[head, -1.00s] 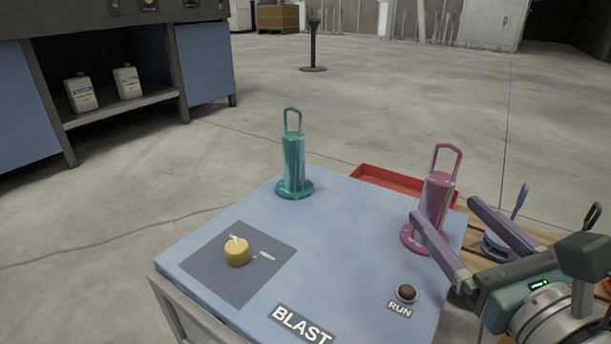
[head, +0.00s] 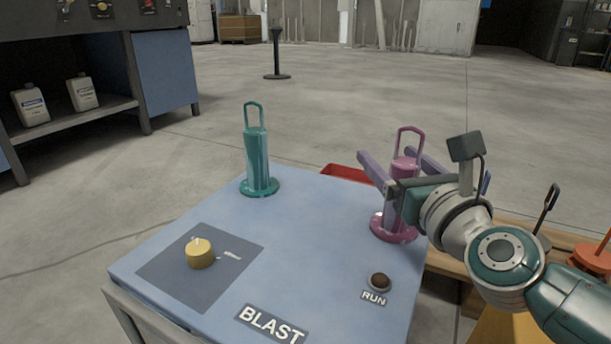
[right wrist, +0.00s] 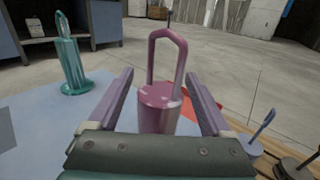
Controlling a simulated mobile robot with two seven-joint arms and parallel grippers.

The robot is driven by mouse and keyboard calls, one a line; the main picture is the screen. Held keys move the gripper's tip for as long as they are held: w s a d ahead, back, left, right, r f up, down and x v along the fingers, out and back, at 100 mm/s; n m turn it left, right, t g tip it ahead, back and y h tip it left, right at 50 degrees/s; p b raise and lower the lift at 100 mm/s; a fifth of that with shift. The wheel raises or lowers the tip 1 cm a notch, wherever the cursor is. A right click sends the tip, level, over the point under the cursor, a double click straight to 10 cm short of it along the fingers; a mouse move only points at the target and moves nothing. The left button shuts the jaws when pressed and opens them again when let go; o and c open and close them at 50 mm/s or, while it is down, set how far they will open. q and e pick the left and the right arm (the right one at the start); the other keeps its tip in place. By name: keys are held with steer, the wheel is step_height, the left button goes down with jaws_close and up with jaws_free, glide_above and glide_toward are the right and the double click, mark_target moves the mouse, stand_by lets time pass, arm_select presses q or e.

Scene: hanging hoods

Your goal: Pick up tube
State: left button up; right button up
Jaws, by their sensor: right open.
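A pink-purple tube (head: 407,168) with a loop handle and round base stands upright at the right edge of the blue table. A teal tube (head: 257,160) of the same shape stands upright at the table's back left. My right gripper (head: 392,158) is open at the pink-purple tube, partly covering it in the head view. In the right wrist view the pink-purple tube (right wrist: 161,108) stands between the two spread fingers (right wrist: 160,88), with a gap on both sides. The teal tube (right wrist: 72,65) shows at left there. My left gripper is not in view.
The blue table (head: 320,230) bears a yellow knob (head: 200,253) on a dark square, a dark RUN button (head: 380,281) and a BLAST label. A red tray (head: 345,173) lies behind. A wooden bench (head: 470,268) with more handled pieces is at right.

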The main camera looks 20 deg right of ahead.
steer(key=shift+s, duration=0.15)
steer(key=shift+c, duration=1.3)
jaws_close()
